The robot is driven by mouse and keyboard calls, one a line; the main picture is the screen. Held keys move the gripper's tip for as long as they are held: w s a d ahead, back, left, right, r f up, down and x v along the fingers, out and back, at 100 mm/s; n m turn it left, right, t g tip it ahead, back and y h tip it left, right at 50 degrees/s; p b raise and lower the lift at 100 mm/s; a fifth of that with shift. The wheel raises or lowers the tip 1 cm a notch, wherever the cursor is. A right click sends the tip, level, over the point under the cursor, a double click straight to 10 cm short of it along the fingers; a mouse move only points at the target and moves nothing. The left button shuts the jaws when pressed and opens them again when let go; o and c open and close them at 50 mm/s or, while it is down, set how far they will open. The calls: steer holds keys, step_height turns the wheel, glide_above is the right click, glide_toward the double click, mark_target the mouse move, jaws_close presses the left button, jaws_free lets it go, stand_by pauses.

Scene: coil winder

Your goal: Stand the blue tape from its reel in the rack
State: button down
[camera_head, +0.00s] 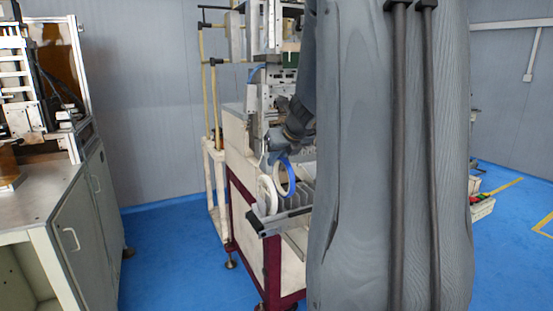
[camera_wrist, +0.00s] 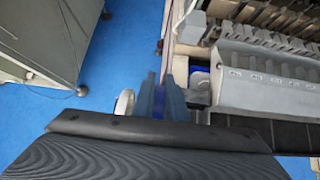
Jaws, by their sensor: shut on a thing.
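The blue tape (camera_head: 292,184) is a ring seen in the head view, upright at the machine's front. My gripper (camera_head: 281,158) is shut on its upper part. In the wrist view the tape (camera_wrist: 159,103) shows edge-on between the two fingers of my gripper (camera_wrist: 161,98). The grey rack (camera_head: 300,193) has several upright fins and sits just below and right of the tape. I cannot tell whether the tape touches it. A white roll (camera_head: 266,195) stands left of the tape; it also shows in the wrist view (camera_wrist: 124,103). The reel cannot be made out.
The coil winder (camera_head: 236,133) rises behind the rack on a dark red frame (camera_head: 240,215). A slotted grey machine part (camera_wrist: 265,75) lies right of my gripper. A grey cabinet (camera_head: 65,225) stands at the left, with clear blue floor (camera_head: 170,255) between. My arm hides the right side.

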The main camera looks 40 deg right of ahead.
mark_target(276, 173)
steer(key=shift+f, duration=0.1)
steer(key=shift+f+b, duration=2.1)
steer(key=shift+f, duration=0.15)
steer(key=c, duration=2)
jaws_free()
steer(key=shift+c, duration=0.2)
steer(key=shift+p+v, duration=2.45)
steer(key=shift+v, duration=0.8)
steer(key=shift+w+r, duration=0.15)
